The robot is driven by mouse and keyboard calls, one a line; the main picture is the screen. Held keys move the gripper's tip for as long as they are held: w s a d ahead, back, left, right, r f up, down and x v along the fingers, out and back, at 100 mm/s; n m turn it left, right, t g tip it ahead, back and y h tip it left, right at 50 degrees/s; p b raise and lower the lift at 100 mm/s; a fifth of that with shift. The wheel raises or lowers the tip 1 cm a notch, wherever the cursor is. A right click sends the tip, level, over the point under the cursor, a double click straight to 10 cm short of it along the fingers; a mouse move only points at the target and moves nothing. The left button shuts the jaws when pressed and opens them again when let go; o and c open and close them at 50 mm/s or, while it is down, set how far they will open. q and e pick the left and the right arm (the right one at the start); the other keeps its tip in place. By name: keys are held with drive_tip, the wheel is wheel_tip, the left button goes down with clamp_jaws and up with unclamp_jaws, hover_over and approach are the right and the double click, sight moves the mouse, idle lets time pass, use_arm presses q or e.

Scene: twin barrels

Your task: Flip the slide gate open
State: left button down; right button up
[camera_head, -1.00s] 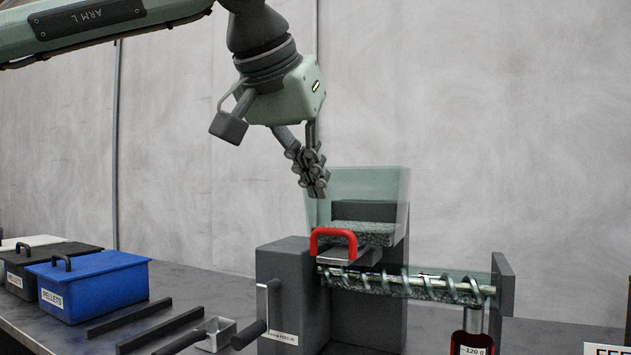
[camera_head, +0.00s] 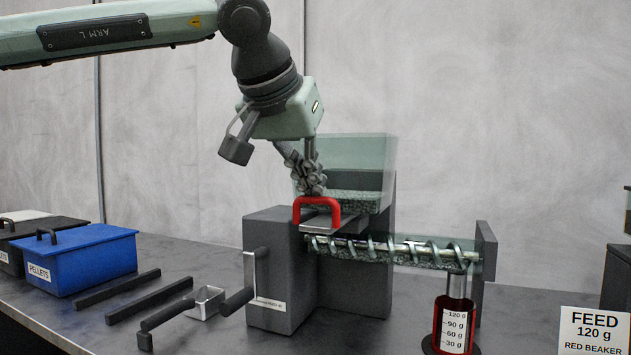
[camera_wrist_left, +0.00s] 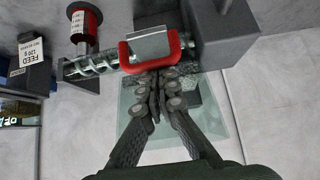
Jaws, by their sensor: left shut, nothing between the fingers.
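The slide gate's red handle (camera_head: 317,209) stands upright at the near side of the clear hopper (camera_head: 352,150), above the screw. A flat grey gate plate (camera_head: 322,224) shows within and below the handle. In the left wrist view the red handle (camera_wrist_left: 124,55) frames the grey plate (camera_wrist_left: 150,42). My left gripper (camera_head: 312,190) is shut and empty, its fingers pointing down just behind the top of the handle. In the wrist view its fingertips (camera_wrist_left: 158,75) are close beside the handle; I cannot tell if they touch. My right gripper is not in view.
The clear-tubed screw (camera_head: 390,248) runs right to a red beaker (camera_head: 454,325). A feed sign (camera_head: 593,331) stands right.

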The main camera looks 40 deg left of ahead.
use_arm(q)
drive_tip(key=s, duration=0.2)
drive_tip(key=s+d, duration=0.1)
drive_tip(key=s, duration=0.2)
drive_tip(key=shift+d+f, duration=0.1)
drive_tip(key=shift+f, duration=0.05)
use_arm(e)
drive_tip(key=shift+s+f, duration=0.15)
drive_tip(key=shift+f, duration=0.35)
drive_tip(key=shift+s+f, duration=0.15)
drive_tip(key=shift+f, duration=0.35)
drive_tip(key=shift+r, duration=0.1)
use_arm(q)
drive_tip(key=v, duration=1.2)
drive_tip(key=shift+r, duration=0.2)
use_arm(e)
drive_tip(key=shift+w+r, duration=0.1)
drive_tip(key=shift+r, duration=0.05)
